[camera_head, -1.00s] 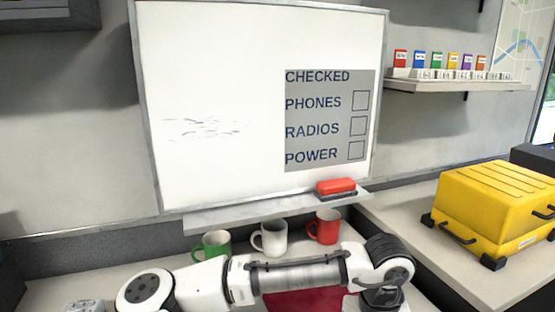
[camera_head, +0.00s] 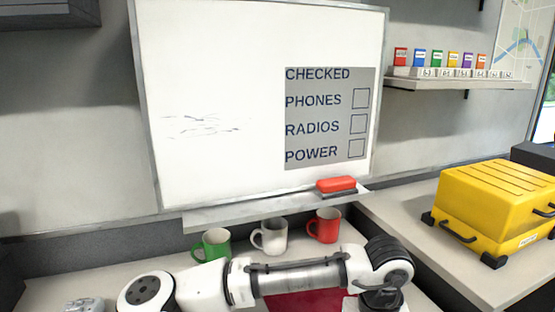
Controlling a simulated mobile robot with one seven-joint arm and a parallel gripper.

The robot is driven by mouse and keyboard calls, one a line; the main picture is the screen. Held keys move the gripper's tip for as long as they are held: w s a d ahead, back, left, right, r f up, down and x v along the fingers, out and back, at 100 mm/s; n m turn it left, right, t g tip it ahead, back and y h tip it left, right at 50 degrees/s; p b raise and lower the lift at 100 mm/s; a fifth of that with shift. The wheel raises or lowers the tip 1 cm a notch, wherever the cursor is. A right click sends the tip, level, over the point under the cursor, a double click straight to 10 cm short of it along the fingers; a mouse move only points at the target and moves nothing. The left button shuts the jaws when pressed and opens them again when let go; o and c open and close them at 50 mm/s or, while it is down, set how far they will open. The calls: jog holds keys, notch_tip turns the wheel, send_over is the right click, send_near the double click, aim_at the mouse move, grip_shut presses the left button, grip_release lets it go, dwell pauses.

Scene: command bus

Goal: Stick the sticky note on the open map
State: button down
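No sticky note can be made out in the head view. A map (camera_head: 524,42) with a blue line hangs on the wall at the upper right edge, partly cut off; I cannot tell whether it is the open map. My arm reaches across the bottom of the view. Its wrist is at the lower right, over the counter, and my gripper's fingers are below the frame.
A whiteboard (camera_head: 240,100) with a checklist fills the middle, a red eraser (camera_head: 336,184) on its ledge. Green (camera_head: 215,244), white (camera_head: 272,236) and red (camera_head: 325,226) mugs stand below. A yellow case (camera_head: 490,205) sits right. A dark red surface (camera_head: 300,303) lies under my arm.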

jog(key=shift+f, duration=0.4)
dwell(0.5)
jog(key=shift+r+p, duration=2.25)
jog(key=shift+r, duration=0.3)
